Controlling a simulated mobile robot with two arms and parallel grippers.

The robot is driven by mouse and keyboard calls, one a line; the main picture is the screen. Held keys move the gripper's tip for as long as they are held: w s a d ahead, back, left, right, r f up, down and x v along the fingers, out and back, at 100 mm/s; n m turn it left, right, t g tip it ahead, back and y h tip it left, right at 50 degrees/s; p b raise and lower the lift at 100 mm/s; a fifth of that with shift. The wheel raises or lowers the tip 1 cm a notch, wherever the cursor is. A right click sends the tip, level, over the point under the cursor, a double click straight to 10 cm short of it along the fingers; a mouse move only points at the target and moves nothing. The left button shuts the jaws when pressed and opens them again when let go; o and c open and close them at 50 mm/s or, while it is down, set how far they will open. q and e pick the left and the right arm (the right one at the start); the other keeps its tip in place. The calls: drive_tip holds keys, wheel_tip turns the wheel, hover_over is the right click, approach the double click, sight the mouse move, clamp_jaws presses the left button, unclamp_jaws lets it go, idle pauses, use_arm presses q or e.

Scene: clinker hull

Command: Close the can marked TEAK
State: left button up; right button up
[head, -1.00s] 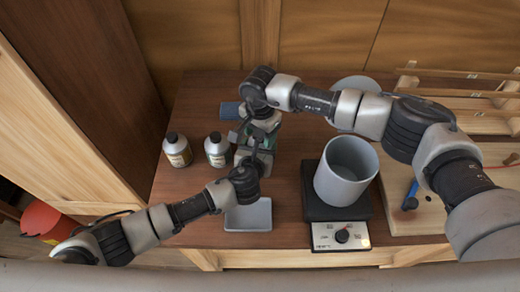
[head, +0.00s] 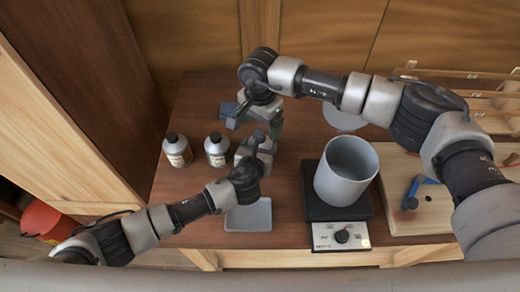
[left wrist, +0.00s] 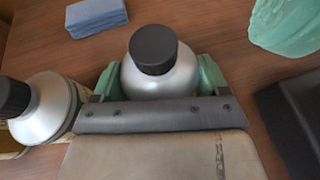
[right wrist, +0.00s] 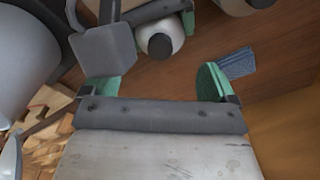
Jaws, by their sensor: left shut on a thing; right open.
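My left gripper (left wrist: 155,85) is shut on a silver can (left wrist: 165,75) with a black cap on top; the can stands upright. The right wrist view also shows this can (right wrist: 172,28). In the head view the arms hide most of it. My right gripper (right wrist: 158,85) is open and empty, above and apart from the capped can. Two other capped silver cans stand to the left, one with a brownish label (head: 177,150) and one with a greenish label (head: 217,150). I cannot read TEAK on any label.
A grey pot (head: 346,172) stands on a black hotplate (head: 340,212) right of the grippers. A shallow grey tray (head: 248,217) lies at the front. A blue block (left wrist: 97,15) lies behind the cans. A board with a blue clamp (head: 413,192) is at right.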

wheel_tip(320, 180, up, 12)
idle(0.6)
use_arm(q)
drive_tip(key=o, duration=1.7)
drive_tip(key=v, duration=1)
drive_tip(key=shift+s, duration=0.45)
use_arm(e)
drive_tip(key=shift+f, duration=0.3)
